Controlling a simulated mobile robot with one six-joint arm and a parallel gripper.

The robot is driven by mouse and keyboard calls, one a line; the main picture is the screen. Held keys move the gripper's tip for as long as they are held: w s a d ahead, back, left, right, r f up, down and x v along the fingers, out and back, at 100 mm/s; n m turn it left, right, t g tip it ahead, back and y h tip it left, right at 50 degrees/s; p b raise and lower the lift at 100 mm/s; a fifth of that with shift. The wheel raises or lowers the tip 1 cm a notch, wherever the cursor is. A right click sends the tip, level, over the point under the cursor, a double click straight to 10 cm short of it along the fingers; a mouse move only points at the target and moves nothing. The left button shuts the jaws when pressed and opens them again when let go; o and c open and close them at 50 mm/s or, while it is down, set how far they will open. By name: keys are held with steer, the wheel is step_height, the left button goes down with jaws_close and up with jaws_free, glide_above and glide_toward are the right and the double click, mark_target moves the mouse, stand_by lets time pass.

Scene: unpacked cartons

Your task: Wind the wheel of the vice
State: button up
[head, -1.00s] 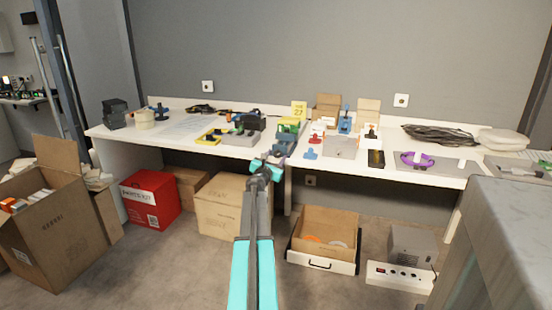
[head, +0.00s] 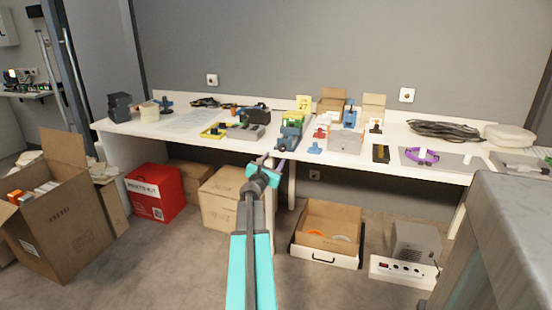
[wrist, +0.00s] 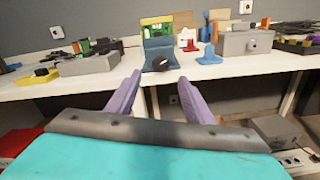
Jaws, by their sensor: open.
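The vice (head: 290,133) is a blue-grey block at the front edge of the white workbench, with a green circuit board (wrist: 156,28) upright at its top. In the wrist view, the vice (wrist: 158,48) faces me, and its dark round wheel (wrist: 160,63) is on the near side. My gripper (wrist: 160,79) is open and empty, its two purple fingers pointing at the vice. The wheel shows beyond and between the fingertips, apart from them.
A blue stand (wrist: 208,55) and a grey box (wrist: 245,42) are right of the vice. A grey device with a black knob (wrist: 88,64) is to its left. Cartons (head: 222,198) and a red box (head: 153,193) stand under the bench. A grey surface (head: 500,230) is close at right.

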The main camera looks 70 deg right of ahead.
steer(key=shift+s+a, duration=0.15)
steer(key=shift+a, duration=2.25)
